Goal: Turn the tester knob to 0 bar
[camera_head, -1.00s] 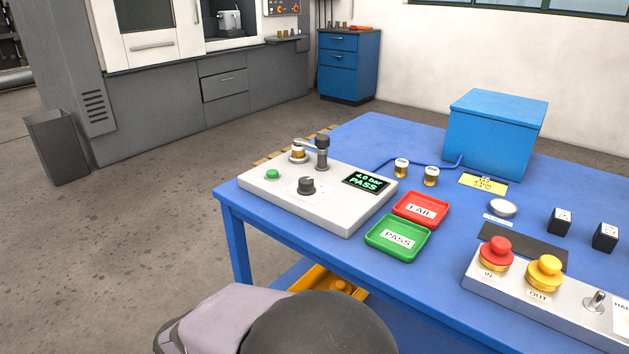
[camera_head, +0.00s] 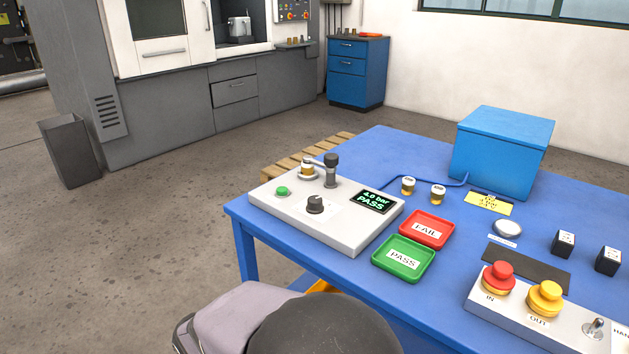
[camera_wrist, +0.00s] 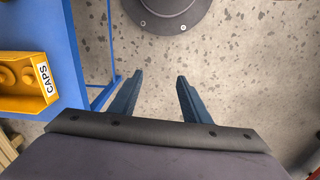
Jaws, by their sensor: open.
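The tester (camera_head: 345,237) is a light grey box on the left of the blue table in the head view. Its black knob (camera_head: 315,204) sits on the front of the top panel. The display (camera_head: 371,201) reads 4.0 bar PASS in green. A brass and white valve (camera_head: 307,166) sits in the fixture at the back under a clamp arm with a black handle (camera_head: 331,161). A green button (camera_head: 282,192) is left of the knob. My gripper (camera_wrist: 158,78) shows in the wrist view with its two blue fingers apart and empty above the floor, away from the knob.
A red FAIL tray (camera_head: 427,243) and a green PASS tray (camera_head: 375,266) are right of the tester. Two valves (camera_head: 438,193) and a blue box (camera_head: 500,150) stand behind. A yellow CAPS bin (camera_wrist: 22,100) is below the table. Open floor lies left.

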